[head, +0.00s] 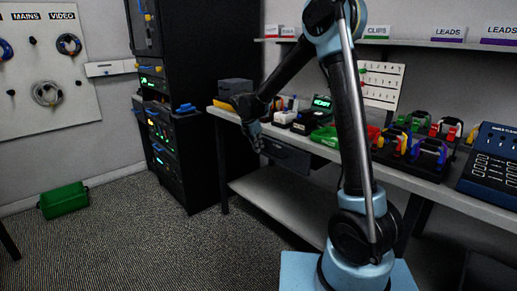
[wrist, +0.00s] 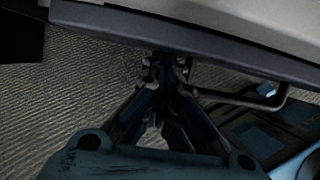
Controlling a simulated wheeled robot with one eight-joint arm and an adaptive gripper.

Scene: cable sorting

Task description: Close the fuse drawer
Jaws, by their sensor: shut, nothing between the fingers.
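The fuse drawer (head: 287,155) is a dark grey drawer under the workbench top in the head view. I cannot tell for sure how far it stands out. My gripper (head: 258,146) is at the left end of its front, below the bench's edge. In the wrist view my gripper (wrist: 165,68) is shut and empty, its fingertips close against the underside of a dark band. A dark bar handle (wrist: 245,102) shows to the right of the fingers, apart from them. Whether the fingertips touch the drawer front is hidden.
The workbench (head: 225,114) carries a green tray (head: 325,136), several colored cable clips and a blue panel (head: 490,160). A lower shelf (head: 285,205) runs beneath. A black equipment rack (head: 175,100) stands left of the bench.

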